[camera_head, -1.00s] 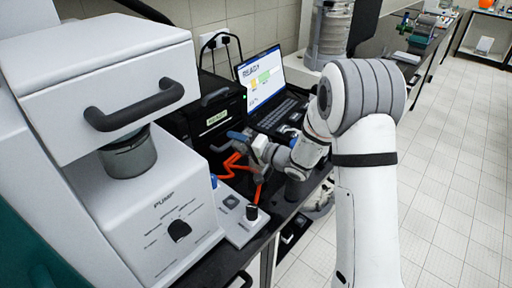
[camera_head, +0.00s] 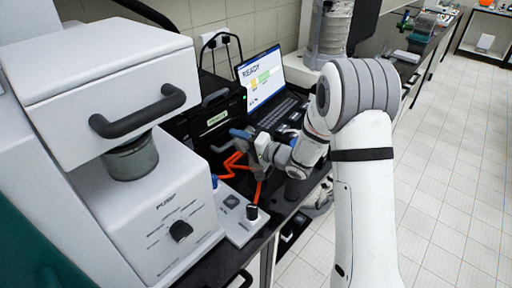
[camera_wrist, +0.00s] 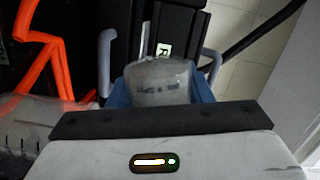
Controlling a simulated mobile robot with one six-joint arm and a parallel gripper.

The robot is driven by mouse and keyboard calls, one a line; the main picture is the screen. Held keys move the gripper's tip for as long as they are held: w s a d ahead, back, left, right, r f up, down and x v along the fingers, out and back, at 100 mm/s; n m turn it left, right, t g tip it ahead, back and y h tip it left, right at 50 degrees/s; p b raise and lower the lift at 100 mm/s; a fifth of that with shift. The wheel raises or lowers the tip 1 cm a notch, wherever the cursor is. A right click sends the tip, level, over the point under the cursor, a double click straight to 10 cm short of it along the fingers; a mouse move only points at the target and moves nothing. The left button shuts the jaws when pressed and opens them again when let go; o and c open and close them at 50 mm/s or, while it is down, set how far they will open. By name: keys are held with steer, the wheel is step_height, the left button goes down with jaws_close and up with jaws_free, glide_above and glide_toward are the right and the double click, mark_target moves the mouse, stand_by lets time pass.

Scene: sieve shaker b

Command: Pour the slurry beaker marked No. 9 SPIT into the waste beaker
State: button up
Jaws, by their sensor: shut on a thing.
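My gripper (camera_wrist: 161,92) has blue fingers on either side of a grey, cloudy beaker (camera_wrist: 160,72) in the wrist view and is shut on it. Dark marking shows on the beaker's side, too blurred to read. In the head view my gripper (camera_head: 241,135) is above the bench, between the white machine and the laptop; the beaker is too small to make out there. I cannot pick out the waste beaker in either view.
A black case (camera_head: 220,112) and a laptop (camera_head: 262,82) reading READY are behind my gripper. Orange tubing (camera_head: 234,165) lies close by and also shows in the wrist view (camera_wrist: 38,62). Clear floor is at the right.

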steer(key=shift+w+d+r+m+p, duration=0.3)
steer(key=shift+m+p, duration=0.2)
steer(key=shift+p, duration=0.1)
steer(key=shift+w+r+m+y+p, duration=0.15)
steer(key=shift+r+m+y+p, duration=0.2)
steer(key=shift+m+p, duration=0.6)
stand_by(0.5)
steer(key=shift+w+d+f+m+p, duration=0.2)
steer(key=shift+f+m+p, duration=0.3)
steer(key=shift+m, duration=0.25)
stand_by(0.7)
